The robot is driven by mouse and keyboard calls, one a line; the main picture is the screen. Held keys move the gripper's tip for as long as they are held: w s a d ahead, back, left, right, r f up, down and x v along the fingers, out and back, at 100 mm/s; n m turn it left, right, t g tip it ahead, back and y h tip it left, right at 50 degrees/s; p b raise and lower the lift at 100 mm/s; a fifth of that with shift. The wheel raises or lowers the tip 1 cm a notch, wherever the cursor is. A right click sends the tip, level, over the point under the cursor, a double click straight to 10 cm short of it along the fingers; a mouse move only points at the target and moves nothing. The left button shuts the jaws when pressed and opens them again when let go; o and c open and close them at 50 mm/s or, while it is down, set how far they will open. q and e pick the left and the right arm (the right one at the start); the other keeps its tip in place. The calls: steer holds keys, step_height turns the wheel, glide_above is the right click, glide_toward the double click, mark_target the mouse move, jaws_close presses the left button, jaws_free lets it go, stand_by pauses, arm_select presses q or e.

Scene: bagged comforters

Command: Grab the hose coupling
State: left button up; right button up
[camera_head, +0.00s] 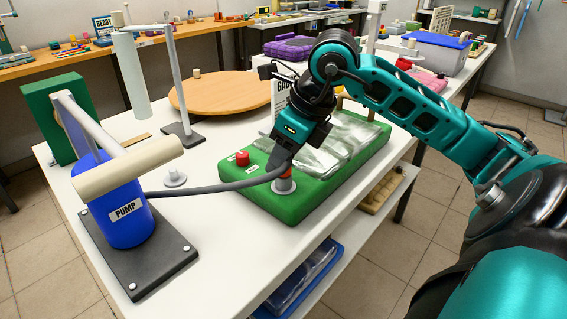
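A dark grey hose (215,187) runs from the blue pump (126,222) across the white table to the front of the green base (262,197). Its far end rises to a short grey post with a red part (284,185). The hose coupling at that end is mostly hidden by my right gripper and cannot be made out clearly. My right gripper (279,160) points down at the hose end, its dark fingers touching or very close to it. The gap between the fingers does not show. My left gripper is out of view.
Clear plastic bags (340,140) lie on the green base, beside a red knob (243,158). A round wooden board (222,93) and a grey stand (176,70) are behind. A green block (50,112) stands at left.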

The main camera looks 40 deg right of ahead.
jaws_close()
steer(key=shift+r, duration=0.15)
